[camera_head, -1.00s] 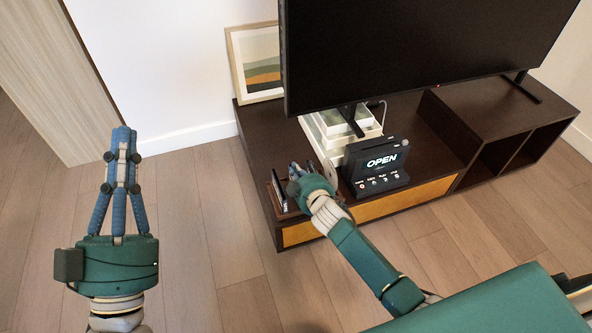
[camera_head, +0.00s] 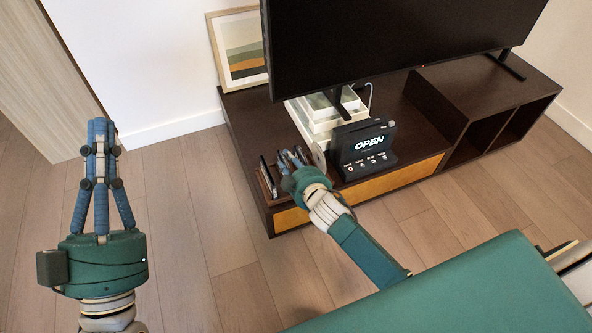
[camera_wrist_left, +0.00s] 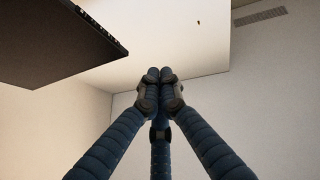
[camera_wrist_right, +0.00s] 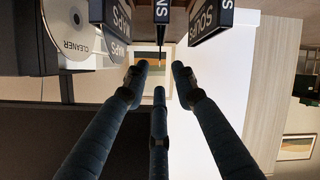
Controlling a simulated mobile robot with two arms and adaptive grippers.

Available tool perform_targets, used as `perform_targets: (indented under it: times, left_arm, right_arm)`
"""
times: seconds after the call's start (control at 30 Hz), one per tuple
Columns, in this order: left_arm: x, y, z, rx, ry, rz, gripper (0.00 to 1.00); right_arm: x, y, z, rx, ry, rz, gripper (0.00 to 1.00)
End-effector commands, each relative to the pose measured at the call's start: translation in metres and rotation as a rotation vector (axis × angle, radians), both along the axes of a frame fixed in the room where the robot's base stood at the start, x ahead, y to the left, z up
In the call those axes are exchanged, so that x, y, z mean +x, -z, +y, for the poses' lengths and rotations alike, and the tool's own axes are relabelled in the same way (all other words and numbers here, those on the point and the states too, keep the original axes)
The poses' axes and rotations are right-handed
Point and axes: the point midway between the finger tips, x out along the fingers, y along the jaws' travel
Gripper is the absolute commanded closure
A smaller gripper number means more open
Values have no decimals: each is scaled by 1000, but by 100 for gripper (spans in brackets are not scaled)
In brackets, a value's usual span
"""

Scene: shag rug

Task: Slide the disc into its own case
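The black player (camera_head: 362,145) stands on the low cabinet, with OPEN on its display. A silver disc lettered CLEANER (camera_wrist_right: 73,32) shows at the upper left of the right wrist view, beside a second disc (camera_wrist_right: 114,44). Dark upright cases (camera_head: 267,177) stand at the cabinet's left end. In the right wrist view their labels include MAPS (camera_wrist_right: 118,18) and SONGS (camera_wrist_right: 208,20). My right gripper (camera_head: 290,158) is between the cases and the player, its fingers spread, with nothing seen between them. My left gripper (camera_head: 101,124) is shut and empty, raised away from the cabinet.
A large television (camera_head: 390,40) overhangs the dark cabinet (camera_head: 245,130). Pale stacked boxes (camera_head: 318,115) stand behind the player. A framed picture (camera_head: 240,50) leans at the back left. Cabinet top right of the player is clear. Wood floor lies in front.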

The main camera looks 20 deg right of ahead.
Motion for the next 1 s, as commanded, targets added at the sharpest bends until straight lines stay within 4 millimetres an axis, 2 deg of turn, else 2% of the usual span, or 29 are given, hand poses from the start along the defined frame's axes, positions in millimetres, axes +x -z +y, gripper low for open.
perform_targets:
  times: [0.03,0.2,0.4,0.7,0.83,1.0]
  left_arm:
    - [0,0,0,0,0,0,100]
    - [0,0,0,0,0,1,100]
    - [0,1,0,1,-1,1,100]
    - [0,1,0,1,-1,2,100]
    - [13,8,0,4,0,19,100]
    - [13,7,0,2,0,17,100]
  right_arm:
    - [-11,-4,-1,0,-1,1,73]
    - [-40,-16,-1,0,-1,2,73]
    - [-61,-25,-2,0,0,2,73]
    - [-65,-28,-3,0,0,1,73]
    - [-65,-28,-2,0,0,1,73]
    - [-65,-28,-2,0,0,1,73]
